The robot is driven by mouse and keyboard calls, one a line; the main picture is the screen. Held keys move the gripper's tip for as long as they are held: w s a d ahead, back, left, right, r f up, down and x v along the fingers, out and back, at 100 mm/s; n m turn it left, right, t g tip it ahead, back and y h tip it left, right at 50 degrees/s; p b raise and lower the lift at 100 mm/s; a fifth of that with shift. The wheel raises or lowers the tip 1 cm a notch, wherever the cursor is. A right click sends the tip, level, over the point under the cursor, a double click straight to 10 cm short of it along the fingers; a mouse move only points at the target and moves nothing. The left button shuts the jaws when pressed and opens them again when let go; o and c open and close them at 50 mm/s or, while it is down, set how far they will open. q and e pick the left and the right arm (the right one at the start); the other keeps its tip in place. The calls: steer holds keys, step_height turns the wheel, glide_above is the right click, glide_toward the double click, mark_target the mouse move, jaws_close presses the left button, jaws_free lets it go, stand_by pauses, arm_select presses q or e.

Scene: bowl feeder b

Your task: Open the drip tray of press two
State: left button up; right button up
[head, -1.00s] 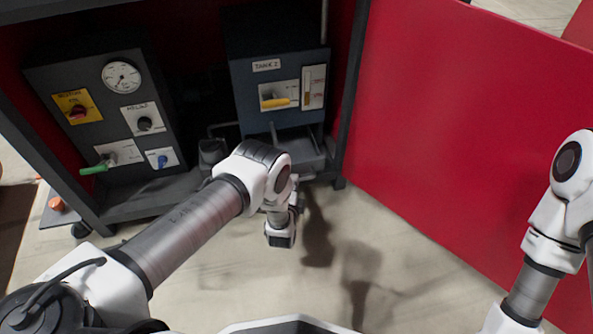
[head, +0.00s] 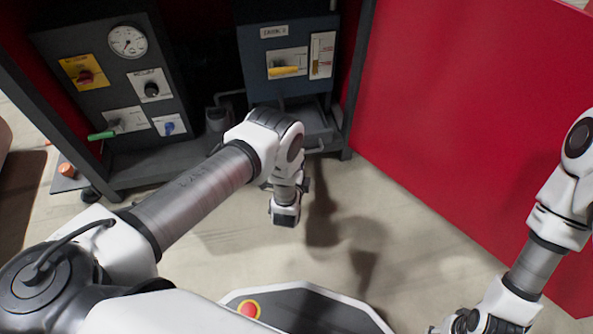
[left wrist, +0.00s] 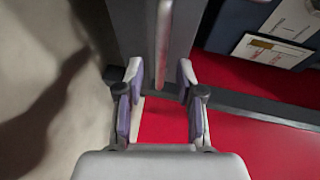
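The drip tray (head: 318,124) is a grey tray low in the cabinet, under the dark blue unit (head: 258,62). Its pale bar handle (head: 318,148) sticks out in front, partly behind my left wrist. In the left wrist view the handle (left wrist: 163,45) runs lengthwise, its near end by the gap between my left gripper's fingertips (left wrist: 159,80). The fingers are apart, and no grip on the handle shows. In the head view my arm hides the left fingers. Part of my right gripper (head: 466,322) shows at the bottom edge, too cut off to read.
A control panel (head: 115,85) with gauge, knobs and a green lever (head: 102,135) stands left of the blue unit. The blue unit has a yellow lever (head: 284,71). A red panel (head: 455,110) rises at the right. The floor (head: 230,235) in front is clear.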

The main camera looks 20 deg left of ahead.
arm_select(q)
steer(key=v, duration=0.9)
steer(key=shift+s, duration=0.25)
